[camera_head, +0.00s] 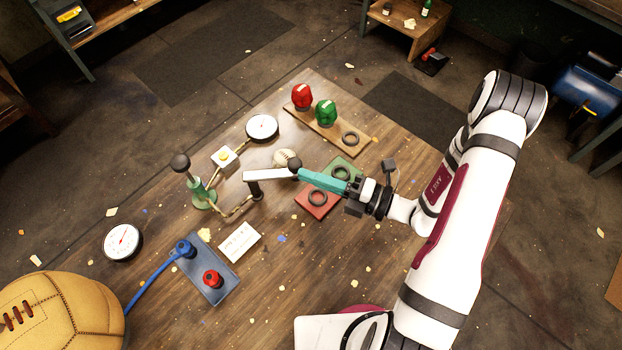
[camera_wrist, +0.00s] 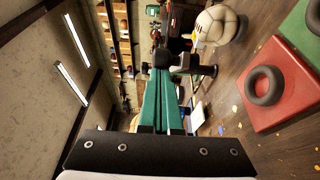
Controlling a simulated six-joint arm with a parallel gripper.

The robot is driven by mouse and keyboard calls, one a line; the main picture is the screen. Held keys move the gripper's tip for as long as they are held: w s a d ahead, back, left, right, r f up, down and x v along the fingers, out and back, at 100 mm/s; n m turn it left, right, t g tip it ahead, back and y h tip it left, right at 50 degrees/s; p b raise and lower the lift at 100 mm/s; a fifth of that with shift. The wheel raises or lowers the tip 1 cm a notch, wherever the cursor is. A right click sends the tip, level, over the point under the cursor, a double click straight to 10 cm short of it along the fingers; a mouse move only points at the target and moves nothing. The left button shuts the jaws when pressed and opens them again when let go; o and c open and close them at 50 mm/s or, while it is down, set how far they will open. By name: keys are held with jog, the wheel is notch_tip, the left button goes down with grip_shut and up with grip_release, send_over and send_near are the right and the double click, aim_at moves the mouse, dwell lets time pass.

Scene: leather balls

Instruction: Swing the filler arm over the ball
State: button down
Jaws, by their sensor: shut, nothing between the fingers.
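The filler arm (camera_head: 268,175) is a pale bar on a dark upright post, with a black knob (camera_head: 295,167) at its right end. The small white ball (camera_head: 287,158) sits just behind that end; the bar partly overlaps its lower edge in the head view. The ball also shows at upper right in the wrist view (camera_wrist: 216,25). My gripper (camera_head: 301,174) has teal fingers, shut and empty, with tips close to the knob. The fingers also show in the wrist view (camera_wrist: 160,78), with dark knob-like parts just beyond. I cannot tell whether they touch.
A red pad (camera_head: 312,211) and green pad (camera_head: 352,166) with black rings lie beside my fingers. A green-based pump (camera_head: 202,194), gauge (camera_head: 262,127) and blue valve plate (camera_head: 214,283) stand left. A rack (camera_head: 325,131) holds red and green pieces behind.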

jog(key=w+a+n+g+y, duration=0.1)
jog(key=w+n+g, duration=0.2)
jog(key=w, duration=0.6)
jog(key=shift+a+n+g+y, duration=0.3)
jog(key=shift+n+g, duration=0.1)
jog(key=shift+g, duration=1)
jog(key=shift+d, duration=0.1)
